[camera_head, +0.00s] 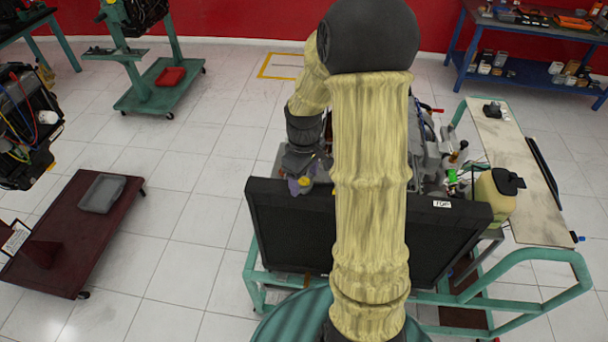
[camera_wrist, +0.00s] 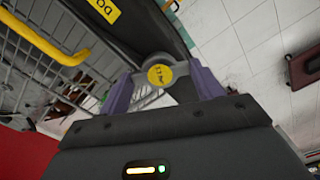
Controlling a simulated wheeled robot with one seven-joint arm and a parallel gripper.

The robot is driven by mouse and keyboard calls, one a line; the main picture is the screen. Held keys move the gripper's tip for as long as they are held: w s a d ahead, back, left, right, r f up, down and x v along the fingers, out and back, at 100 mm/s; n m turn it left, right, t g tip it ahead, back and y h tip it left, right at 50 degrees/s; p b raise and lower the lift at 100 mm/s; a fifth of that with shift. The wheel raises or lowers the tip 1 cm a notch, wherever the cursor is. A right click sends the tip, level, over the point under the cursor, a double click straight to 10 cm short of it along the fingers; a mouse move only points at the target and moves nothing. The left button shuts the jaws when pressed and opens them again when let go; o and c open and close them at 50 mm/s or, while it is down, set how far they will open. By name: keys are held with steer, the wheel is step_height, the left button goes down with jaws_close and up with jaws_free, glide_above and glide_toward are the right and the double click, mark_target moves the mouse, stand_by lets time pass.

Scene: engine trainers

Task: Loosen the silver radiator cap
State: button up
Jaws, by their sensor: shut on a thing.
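The radiator cap (camera_wrist: 160,74) shows in the wrist view as a grey rim with a round yellow label, between the two purple fingers of my gripper (camera_wrist: 163,90). The fingers are shut on its sides. In the head view my gripper (camera_head: 301,185) is at the top left edge of the black radiator (camera_head: 290,222), with the yellow label of the cap just visible there. My arm hides the middle of the radiator and part of the engine behind it.
A cream coolant bottle (camera_head: 494,196) with a black top stands right of the radiator. Teal rails (camera_head: 540,262) frame the trainer. A dark red cart (camera_head: 75,225) with a grey tray (camera_head: 102,193) stands left. Open tiled floor (camera_head: 195,250) lies between cart and trainer.

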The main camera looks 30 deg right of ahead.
steer(key=n+p, duration=0.2)
steer(key=n, duration=0.3)
steer(key=shift+w+r, duration=0.1)
steer(key=shift+r, duration=0.05)
steer(key=shift+n, duration=0.4)
steer(key=o, duration=1)
step_height(320, 180, up, 17)
steer(key=b, duration=0.3)
steer(key=shift+r, duration=0.15)
steer(key=m+t+b, duration=0.1)
steer(key=m+b, duration=0.2)
steer(key=m, duration=0.2)
glide_toward(304, 181)
steer(key=s+a, duration=0.2)
steer(key=a, duration=0.3)
steer(key=s+a+f+m, duration=0.1)
steer(key=s+f+m, duration=0.1)
steer(key=f, duration=0.1)
steer(key=s+a+f+m+t+b, duration=0.1)
steer(key=s+a+f+m, duration=0.1)
steer(key=s+f, duration=0.1)
steer(key=s+a+f+m+b, duration=0.1)
steer(key=s+f+m, duration=0.1)
steer(key=f, duration=0.1)
steer(key=shift+s+a+t, duration=0.15)
steer(key=shift+s+t, duration=0.15)
steer(key=shift+s, duration=0.05)
